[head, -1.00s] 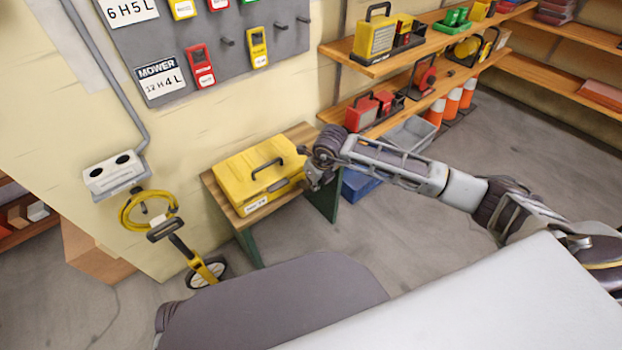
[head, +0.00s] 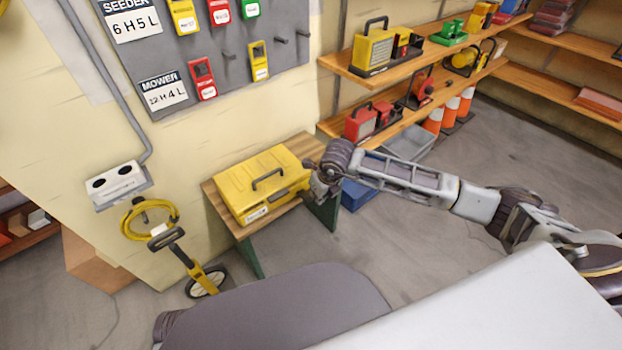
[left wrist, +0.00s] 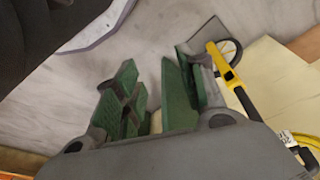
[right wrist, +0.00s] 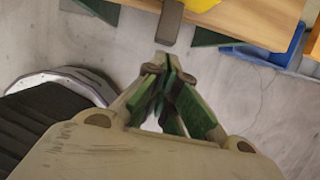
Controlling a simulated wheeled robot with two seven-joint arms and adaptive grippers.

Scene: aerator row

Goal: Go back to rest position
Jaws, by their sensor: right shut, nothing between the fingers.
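My right gripper (head: 318,186) is at the right end of the yellow toolbox (head: 262,184), beside the small wooden-topped table (head: 304,146). In the right wrist view its green-padded fingers (right wrist: 168,92) are together with nothing between them. I cannot tell from the head view whether it touches the toolbox. My left gripper is outside the head view. In the left wrist view its green-padded fingers (left wrist: 152,95) stand apart, with bare floor showing between them.
A measuring wheel (head: 200,275) stands left of the table, and it shows near the left gripper in the left wrist view (left wrist: 228,68). A blue bin (head: 358,194) and grey bin (head: 408,146) lie below the shelves (head: 392,62). Open floor (head: 420,235) lies at the right.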

